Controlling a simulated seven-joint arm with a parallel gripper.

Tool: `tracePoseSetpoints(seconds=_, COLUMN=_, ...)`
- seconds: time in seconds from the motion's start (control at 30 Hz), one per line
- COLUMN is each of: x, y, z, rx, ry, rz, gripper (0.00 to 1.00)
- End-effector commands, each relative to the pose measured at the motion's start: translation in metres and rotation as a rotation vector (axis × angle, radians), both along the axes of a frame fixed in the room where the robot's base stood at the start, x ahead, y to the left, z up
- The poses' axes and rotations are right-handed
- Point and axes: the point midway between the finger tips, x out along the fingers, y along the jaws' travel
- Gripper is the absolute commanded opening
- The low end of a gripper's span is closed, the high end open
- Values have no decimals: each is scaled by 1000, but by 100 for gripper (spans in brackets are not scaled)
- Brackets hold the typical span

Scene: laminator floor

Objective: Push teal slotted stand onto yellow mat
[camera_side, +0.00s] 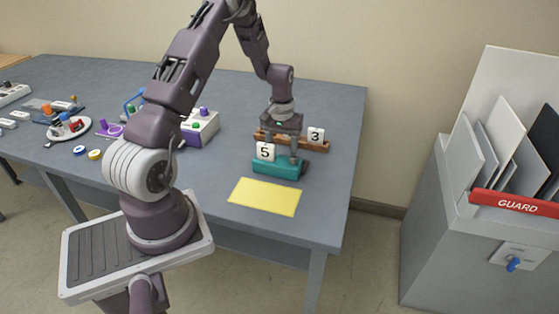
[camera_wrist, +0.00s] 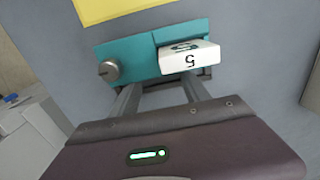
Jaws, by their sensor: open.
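The teal slotted stand (camera_side: 283,170) sits on the grey table just behind the yellow mat (camera_side: 264,197). In the wrist view a narrow grey strip separates the stand (camera_wrist: 133,57) from the mat (camera_wrist: 112,9). A white tile marked 5 (camera_side: 265,151) stands in the slot; it also shows in the wrist view (camera_wrist: 190,58). A round grey knob (camera_wrist: 109,70) is on the stand's face. My gripper (camera_side: 282,154) is open, its fingers pointing down at the stand's side away from the mat. I cannot tell whether the fingertips (camera_wrist: 161,88) touch it.
A brown wooden stand (camera_side: 312,146) with a tile marked 3 (camera_side: 316,135) is close behind my gripper. The mat is clear, near the table's front edge. A grey GUARD cabinet (camera_side: 452,245) stands off the table to the right.

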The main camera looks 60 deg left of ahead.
Motion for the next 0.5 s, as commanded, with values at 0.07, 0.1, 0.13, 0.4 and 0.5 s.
tracePoseSetpoints(seconds=0.07, x=-2, y=-3, z=0, rx=-1, ry=1, rz=-1, gripper=55)
tracePoseSetpoints(seconds=0.1, x=-3, y=-4, z=0, rx=-1, ry=1, rz=-1, gripper=55)
tracePoseSetpoints(seconds=0.13, x=-4, y=-4, z=0, rx=-1, ry=1, rz=-1, gripper=55)
tracePoseSetpoints(seconds=0.4, x=-5, y=-5, z=0, rx=-1, ry=1, rz=-1, gripper=55)
tracePoseSetpoints(seconds=0.5, x=-5, y=-5, z=0, rx=-1, ry=1, rz=-1, gripper=55)
